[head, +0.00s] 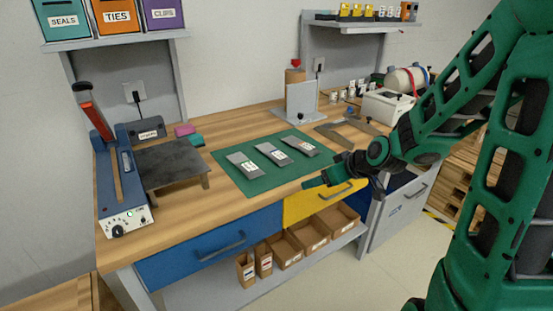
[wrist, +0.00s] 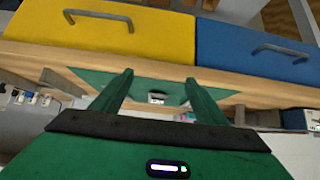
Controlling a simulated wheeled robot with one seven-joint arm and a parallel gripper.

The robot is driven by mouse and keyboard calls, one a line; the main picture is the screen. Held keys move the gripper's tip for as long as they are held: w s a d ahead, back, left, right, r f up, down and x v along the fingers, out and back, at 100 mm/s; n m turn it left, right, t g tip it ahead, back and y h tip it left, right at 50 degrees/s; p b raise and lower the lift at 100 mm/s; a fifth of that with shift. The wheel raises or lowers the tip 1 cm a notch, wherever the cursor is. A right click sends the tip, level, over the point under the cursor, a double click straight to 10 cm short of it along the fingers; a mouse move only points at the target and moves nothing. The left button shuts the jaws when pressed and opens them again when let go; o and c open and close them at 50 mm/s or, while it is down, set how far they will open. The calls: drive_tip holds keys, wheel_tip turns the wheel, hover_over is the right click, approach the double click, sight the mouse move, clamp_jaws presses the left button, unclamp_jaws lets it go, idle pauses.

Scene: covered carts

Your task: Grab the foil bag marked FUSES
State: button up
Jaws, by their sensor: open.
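Three grey foil bags lie side by side on a green mat on the wooden bench: a left bag (head: 244,164), a middle bag (head: 272,153) and a right bag (head: 299,146). Each has a white label, too small to read, so I cannot tell which is marked FUSES. My gripper (head: 313,183) is by the bench's front edge, to the right of and nearer than the bags, apart from them. In the wrist view my gripper (wrist: 158,82) is open and empty. A small pale label shows beyond its fingers on the mat (wrist: 138,86).
A blue sealing machine (head: 128,180) and a dark raised plate (head: 168,165) stand left of the mat (head: 238,185). Blue and yellow drawers (head: 220,248) sit below the bench edge, above a shelf of cardboard boxes.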

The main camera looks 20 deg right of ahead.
sight(282, 157)
drive_tip(key=w+a+r+t, duration=0.1)
drive_tip(key=w, duration=0.1)
drive_tip(key=w+a+t+y, duration=0.1)
drive_tip(key=w, duration=0.2)
drive_tip(key=w+a+r+t, duration=0.1)
drive_tip(key=w+t, duration=0.1)
drive_tip(key=shift+w+a+r+y, duration=0.1)
drive_tip(key=shift+w+r+y, duration=0.15)
drive_tip(key=shift+r+y, duration=0.1)
drive_tip(key=x, duration=0.5)
drive_tip(key=shift+x, duration=2.75)
drive_tip(key=shift+s+f, duration=0.1)
drive_tip(key=c, duration=1.2)
